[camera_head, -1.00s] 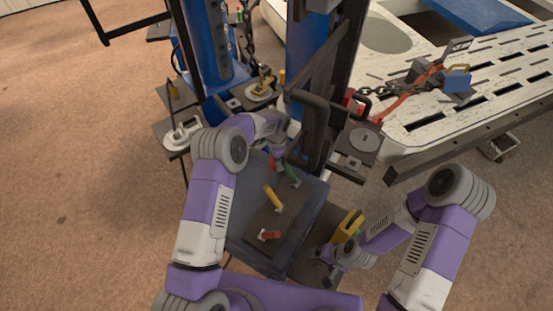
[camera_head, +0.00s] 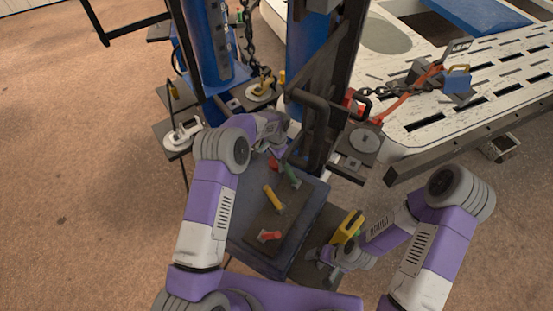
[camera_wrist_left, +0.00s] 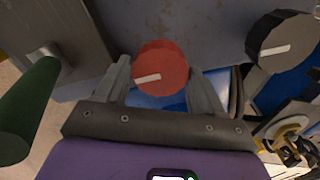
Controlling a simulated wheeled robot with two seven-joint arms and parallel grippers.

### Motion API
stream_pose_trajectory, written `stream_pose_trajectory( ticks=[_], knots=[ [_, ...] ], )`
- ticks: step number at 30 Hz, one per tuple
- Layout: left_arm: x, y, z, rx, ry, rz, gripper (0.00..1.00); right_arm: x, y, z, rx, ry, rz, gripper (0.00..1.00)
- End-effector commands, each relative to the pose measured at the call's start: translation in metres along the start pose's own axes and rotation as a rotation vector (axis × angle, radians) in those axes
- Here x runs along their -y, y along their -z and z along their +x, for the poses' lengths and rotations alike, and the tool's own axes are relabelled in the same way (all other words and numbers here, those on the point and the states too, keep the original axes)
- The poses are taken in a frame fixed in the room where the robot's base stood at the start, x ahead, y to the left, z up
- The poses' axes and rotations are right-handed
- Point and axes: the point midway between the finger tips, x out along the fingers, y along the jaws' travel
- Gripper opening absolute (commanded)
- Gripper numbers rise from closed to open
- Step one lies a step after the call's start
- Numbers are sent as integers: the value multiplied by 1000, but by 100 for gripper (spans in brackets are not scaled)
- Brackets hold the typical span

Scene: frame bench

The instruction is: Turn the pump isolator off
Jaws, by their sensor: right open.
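A round red knob (camera_wrist_left: 161,68) with a white mark sits on a grey panel face in the left wrist view. No label shows whether it is the pump isolator. My left gripper (camera_wrist_left: 162,82) is open, with one finger on each side of the red knob; I cannot tell whether they touch it. In the head view the left gripper (camera_head: 273,148) is partly hidden by its own arm, near a small red part (camera_head: 273,164). A black knob (camera_wrist_left: 282,42) with a white mark is to the right. My right gripper (camera_head: 328,262) is open and low, near a yellow device (camera_head: 348,226).
A green handle (camera_wrist_left: 28,108) is left of the left gripper; a green lever shows in the head view (camera_head: 290,175). Yellow (camera_head: 273,198) and red (camera_head: 269,236) levers lie on the dark cart top (camera_head: 250,226). Blue posts (camera_head: 208,45) and a slotted white bench (camera_head: 455,100) stand behind.

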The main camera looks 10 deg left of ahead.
Motion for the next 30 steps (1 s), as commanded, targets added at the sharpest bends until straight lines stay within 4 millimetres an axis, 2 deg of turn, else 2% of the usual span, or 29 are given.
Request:
stream_pose_trajectory(
  ticks=[1, 3, 4, 13, 24, 30],
  knots=[
    [0, 0, 0, 1, 0, 0, 77, 0, 0, 0, 0, 0, 0, 88],
    [0, 0, 0, 1, 0, 1, 88, 0, 0, 0, 0, 0, 0, 88],
    [0, 0, 0, 1, 0, 1, 88, 0, 0, 0, 0, 0, 0, 88],
    [0, 0, -4, 0, 1, 3, 88, 0, 0, -1, 0, 0, 0, 88],
    [1, 0, -61, -2, 2, 2, 88, 7, -1, -18, 0, 0, 0, 88],
    [0, 0, -75, 0, 1, 2, 88, 8, -1, -21, 0, 0, 0, 88]
  ],
)
